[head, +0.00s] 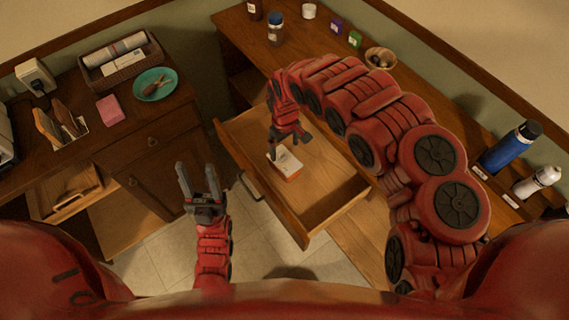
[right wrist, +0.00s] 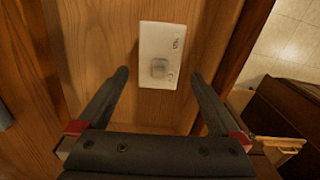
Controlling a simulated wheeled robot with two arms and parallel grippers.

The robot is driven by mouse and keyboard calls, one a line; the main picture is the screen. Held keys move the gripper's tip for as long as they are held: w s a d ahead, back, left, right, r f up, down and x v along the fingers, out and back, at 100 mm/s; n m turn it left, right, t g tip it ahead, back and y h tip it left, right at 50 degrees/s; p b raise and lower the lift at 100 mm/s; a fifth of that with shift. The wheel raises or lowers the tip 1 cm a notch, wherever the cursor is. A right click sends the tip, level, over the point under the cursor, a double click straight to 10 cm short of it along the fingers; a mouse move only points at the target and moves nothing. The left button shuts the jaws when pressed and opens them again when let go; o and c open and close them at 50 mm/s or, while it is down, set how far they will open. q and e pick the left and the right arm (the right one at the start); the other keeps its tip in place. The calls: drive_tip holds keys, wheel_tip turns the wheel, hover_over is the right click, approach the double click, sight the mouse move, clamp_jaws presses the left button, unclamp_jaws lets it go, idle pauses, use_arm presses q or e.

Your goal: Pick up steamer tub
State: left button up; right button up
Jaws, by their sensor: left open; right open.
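A small box with a white top and orange side (head: 288,166) lies in the open drawer; nothing in view is clearly marked as the steamer tub. In the right wrist view the box (right wrist: 160,55) shows a white printed face between and beyond the fingertips. My right gripper (head: 289,148) is open, pointing down over the drawer close to the box, with no visible grip on it. The right wrist view shows its two fingers (right wrist: 158,78) apart and empty. My left gripper (head: 195,167) is open and empty, left of the drawer over the floor.
The open drawer (head: 335,205) has raised wooden walls around the box. The right counter holds jars (head: 276,30), a bowl (head: 380,59) and bottles (head: 510,145). The left counter holds a teal plate (head: 155,84), a basket (head: 118,60) and a pink block (head: 110,110).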

sight(285, 160)
wheel_tip(285, 160, down, 6)
drive_tip(key=shift+a+r+p, duration=0.1)
drive_tip(key=shift+r+p, duration=0.15)
drive_tip(key=shift+p, duration=0.1)
drive_tip(key=shift+f, duration=0.4)
wheel_tip(285, 160, down, 4)
drive_tip(key=shift+r, duration=0.1)
drive_tip(key=shift+f+b, duration=0.35)
drive_tip(key=shift+f, duration=0.05)
drive_tip(key=c, duration=1.3)
